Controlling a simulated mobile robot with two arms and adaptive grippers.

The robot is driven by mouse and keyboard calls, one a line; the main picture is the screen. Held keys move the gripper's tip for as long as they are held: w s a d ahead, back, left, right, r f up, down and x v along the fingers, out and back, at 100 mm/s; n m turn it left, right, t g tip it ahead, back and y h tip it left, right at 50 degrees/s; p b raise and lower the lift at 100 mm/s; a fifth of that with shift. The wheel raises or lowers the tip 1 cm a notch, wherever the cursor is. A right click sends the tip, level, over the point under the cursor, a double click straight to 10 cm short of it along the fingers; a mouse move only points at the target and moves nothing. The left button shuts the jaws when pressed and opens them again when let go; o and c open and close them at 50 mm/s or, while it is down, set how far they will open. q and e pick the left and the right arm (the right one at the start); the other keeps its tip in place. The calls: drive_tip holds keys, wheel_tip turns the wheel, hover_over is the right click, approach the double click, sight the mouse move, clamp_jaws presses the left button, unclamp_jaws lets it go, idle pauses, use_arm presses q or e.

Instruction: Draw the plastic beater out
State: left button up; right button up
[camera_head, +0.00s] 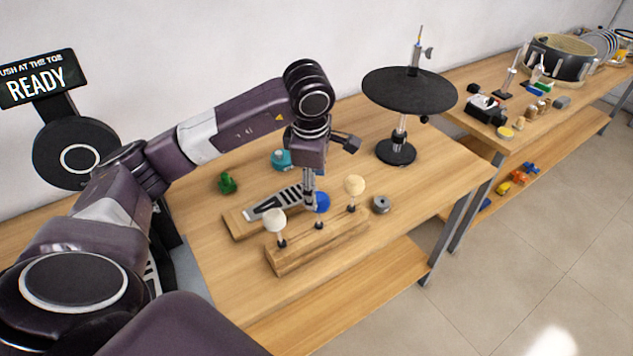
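A wooden block (312,247) on the near bench holds three upright beaters in a row. The middle one has a blue, plastic-looking head (322,203). A cream, felt-looking beater (275,220) stands to its left and a pale round beater (354,186) to its right. My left gripper (310,200) points down just above and behind the blue head, with its fingers overlapping the head's left side in the picture. The fingers are too small and foreshortened to show whether they are apart or touch the head. My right gripper is out of view.
A foot pedal (275,204) lies behind the block, with a grey round part (381,204) to the right. Green (228,183) and teal (281,159) pieces stand farther back. A black cymbal (410,92) on a stand rises at back right.

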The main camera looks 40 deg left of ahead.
use_arm(q)
drive_tip(key=p+x, duration=0.2)
drive_tip(key=x, duration=0.4)
drive_tip(key=shift+d, duration=0.1)
drive_tip(key=shift+w+f, duration=0.1)
drive_tip(key=shift+f, duration=0.55)
drive_tip(key=c, duration=1.3)
drive_tip(key=shift+w+a+p+v, duration=0.1)
drive_tip(key=shift+w+p+v, duration=0.15)
drive_tip(key=shift+p+v, duration=0.75)
drive_tip(key=shift+w+a+p+v, duration=0.15)
drive_tip(key=shift+p+v, duration=0.3)
drive_tip(key=shift+v, duration=0.95)
drive_tip(key=shift+r, duration=0.2)
drive_tip(key=shift+w, duration=0.1)
drive_tip(key=shift+w+p+v, duration=0.15)
drive_tip(key=shift+p+v, duration=0.1)
drive_tip(key=shift+v, duration=0.5)
drive_tip(key=shift+w+p+v, duration=0.15)
drive_tip(key=shift+p+v, duration=0.1)
drive_tip(key=shift+v, duration=0.45)
